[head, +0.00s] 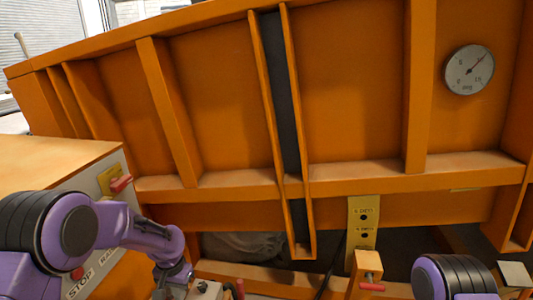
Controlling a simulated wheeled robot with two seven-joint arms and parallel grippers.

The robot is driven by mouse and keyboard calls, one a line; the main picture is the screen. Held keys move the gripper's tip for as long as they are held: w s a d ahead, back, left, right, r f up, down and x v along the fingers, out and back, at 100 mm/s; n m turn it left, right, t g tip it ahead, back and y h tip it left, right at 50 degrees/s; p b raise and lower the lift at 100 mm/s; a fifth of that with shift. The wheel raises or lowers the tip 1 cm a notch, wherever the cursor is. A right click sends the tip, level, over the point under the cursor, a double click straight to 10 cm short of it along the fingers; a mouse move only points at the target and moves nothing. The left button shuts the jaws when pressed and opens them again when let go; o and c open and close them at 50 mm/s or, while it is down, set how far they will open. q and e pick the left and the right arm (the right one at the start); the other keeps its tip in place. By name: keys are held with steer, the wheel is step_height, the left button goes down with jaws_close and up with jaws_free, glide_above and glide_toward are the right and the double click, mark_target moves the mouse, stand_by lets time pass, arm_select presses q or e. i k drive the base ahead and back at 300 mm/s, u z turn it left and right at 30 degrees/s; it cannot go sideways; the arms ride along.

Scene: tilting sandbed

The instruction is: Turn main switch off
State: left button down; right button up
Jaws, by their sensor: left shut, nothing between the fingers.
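A red switch handle (121,183) sits on a yellow plate (108,178) at the upper right of the grey control panel (75,205), in the left of the head view. I take it for the main switch; its lettering is too small to read. My left gripper (173,282) is at the bottom edge, below and right of this handle and apart from it. It is shut and empty, and partly cut off by the frame. My right arm (452,276) shows at the bottom right, but its gripper is out of view.
The panel also carries a red button (77,273) and a STOP label (80,287), partly behind my left arm. The large orange sandbed wall (350,90) fills the background, with a round gauge (469,69). Another red handle (372,286) is on an orange post (367,264).

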mark_target(118, 184)
steer(key=k, duration=0.9)
